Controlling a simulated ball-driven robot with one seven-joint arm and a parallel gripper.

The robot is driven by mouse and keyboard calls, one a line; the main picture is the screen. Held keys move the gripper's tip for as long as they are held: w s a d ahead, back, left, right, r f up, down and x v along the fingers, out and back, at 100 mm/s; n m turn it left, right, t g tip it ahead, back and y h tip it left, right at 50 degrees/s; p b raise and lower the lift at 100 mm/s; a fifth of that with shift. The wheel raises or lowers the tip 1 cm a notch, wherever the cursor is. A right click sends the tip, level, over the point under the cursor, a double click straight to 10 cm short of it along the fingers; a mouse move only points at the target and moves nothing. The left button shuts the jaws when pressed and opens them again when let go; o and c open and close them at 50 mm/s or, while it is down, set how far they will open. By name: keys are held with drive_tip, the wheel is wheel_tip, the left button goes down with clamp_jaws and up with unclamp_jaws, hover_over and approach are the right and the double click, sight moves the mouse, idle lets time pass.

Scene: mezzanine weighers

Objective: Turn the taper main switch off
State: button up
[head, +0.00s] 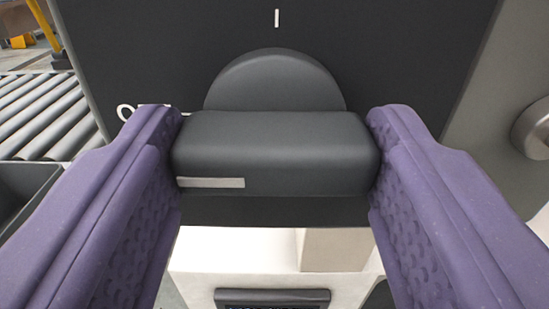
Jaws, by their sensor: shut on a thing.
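The taper main switch (275,150) is a dark grey rotary handle on a round boss, mounted on a black panel (400,50). Its bar lies horizontal, and the white pointer line (210,182) is on its left half, towards the white O mark (125,113). The finger partly covers the lettering there. A white I mark (277,18) is above the boss. My gripper (275,155) has its purple fingers against the left and right ends of the bar, shut on it.
A roller conveyor (45,115) is at the left, with a dark bin edge (30,185) below it. A grey surface with a round metal part (535,130) is at the right. A pale box-like unit with a dark display (270,298) is below the panel.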

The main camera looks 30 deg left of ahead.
drive_tip(key=shift+f, duration=0.3)
drive_tip(key=o, duration=1)
drive_tip(key=shift+o, duration=0.3)
drive_tip(key=shift+r, duration=0.15)
drive_tip(key=shift+s+d, duration=0.1)
drive_tip(key=p+v, duration=0.2)
drive_tip(key=v, duration=0.5)
drive_tip(key=shift+s, duration=0.3)
drive_tip(key=shift+d, duration=0.15)
